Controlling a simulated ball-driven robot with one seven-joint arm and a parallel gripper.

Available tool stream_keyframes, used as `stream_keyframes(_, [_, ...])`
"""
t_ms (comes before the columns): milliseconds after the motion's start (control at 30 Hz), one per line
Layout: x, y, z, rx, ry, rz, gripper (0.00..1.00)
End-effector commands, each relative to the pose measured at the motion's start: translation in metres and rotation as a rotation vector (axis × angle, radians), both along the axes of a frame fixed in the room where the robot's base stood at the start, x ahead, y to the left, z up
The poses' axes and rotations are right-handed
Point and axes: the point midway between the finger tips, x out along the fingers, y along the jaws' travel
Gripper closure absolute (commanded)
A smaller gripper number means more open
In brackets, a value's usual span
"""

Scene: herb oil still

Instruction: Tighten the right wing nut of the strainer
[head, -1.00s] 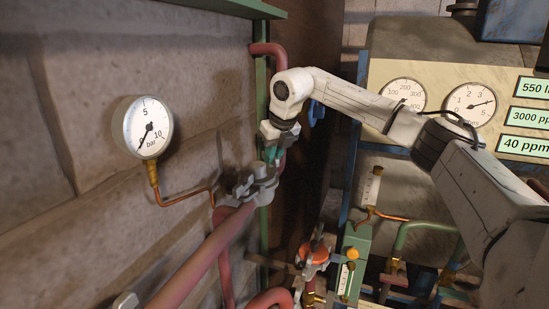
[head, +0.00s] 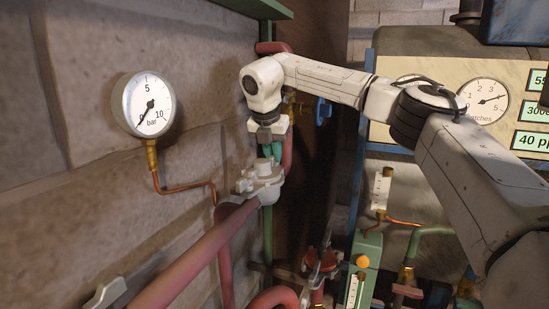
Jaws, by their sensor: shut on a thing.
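The strainer (head: 268,192) is a grey metal fitting at the end of the dull red pipe, left of centre in the head view. A pale wing-shaped part on its left side (head: 244,183) looks like a wing nut. My gripper (head: 271,156) points down from above, its green fingers at the top right of the strainer. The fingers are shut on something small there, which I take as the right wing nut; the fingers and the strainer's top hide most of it.
A pressure gauge (head: 148,104) on a copper tube is on the stone wall at left, its needle near zero. The red pipe (head: 190,262) runs toward me. A blue valve handle (head: 322,110) is behind my arm.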

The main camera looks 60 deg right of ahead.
Motion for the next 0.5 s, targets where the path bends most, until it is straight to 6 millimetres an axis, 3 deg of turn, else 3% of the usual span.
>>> stream_keyframes(500, [0.0028, 0.0001, 0.0009, -0.001, -0.003, -0.107, 1.0])
